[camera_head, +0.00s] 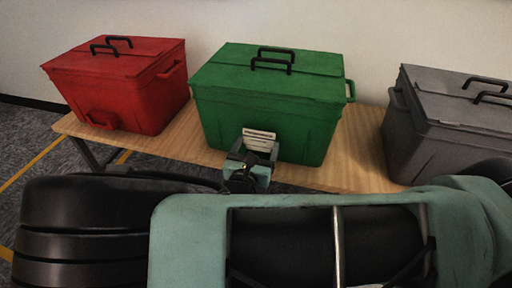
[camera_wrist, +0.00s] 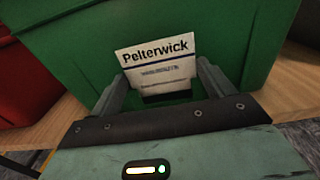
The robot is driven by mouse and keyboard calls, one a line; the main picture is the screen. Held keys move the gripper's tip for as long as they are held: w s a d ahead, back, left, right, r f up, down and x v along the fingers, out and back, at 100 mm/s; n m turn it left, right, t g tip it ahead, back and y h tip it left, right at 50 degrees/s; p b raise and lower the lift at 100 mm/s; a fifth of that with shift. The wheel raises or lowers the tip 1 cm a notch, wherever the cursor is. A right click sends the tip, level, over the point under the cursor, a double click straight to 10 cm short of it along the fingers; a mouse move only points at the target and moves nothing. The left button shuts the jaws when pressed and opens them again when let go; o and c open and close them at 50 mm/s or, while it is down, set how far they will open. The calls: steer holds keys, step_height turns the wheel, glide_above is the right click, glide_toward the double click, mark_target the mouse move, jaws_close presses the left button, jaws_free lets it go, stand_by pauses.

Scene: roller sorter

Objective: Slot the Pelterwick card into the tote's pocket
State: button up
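The white Pelterwick card (camera_wrist: 158,66) stands upright with its printed face toward the wrist camera, in front of the green tote (camera_wrist: 75,50). The card (camera_head: 260,139) also shows low on the front of the green tote (camera_head: 220,107) in the head view. A dark strip (camera_wrist: 167,98), perhaps the pocket, lies at the card's lower edge; how far the card sits in it I cannot tell. My gripper (camera_wrist: 163,85) has its fingers spread apart, one on each side of the card. My gripper (camera_head: 254,158) is close to the tote's front. Any contact with the card's edges is unclear.
A red tote (camera_head: 120,88) stands left of the green one and a grey tote (camera_head: 440,125) stands right, all on a wooden table (camera_head: 345,150). Bare tabletop shows between the totes. A pale wall is close behind.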

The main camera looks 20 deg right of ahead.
steer(key=o, duration=0.4)
steer(key=p+v, duration=0.4)
steer(key=v, duration=1.3)
steer(key=shift+s, duration=0.2)
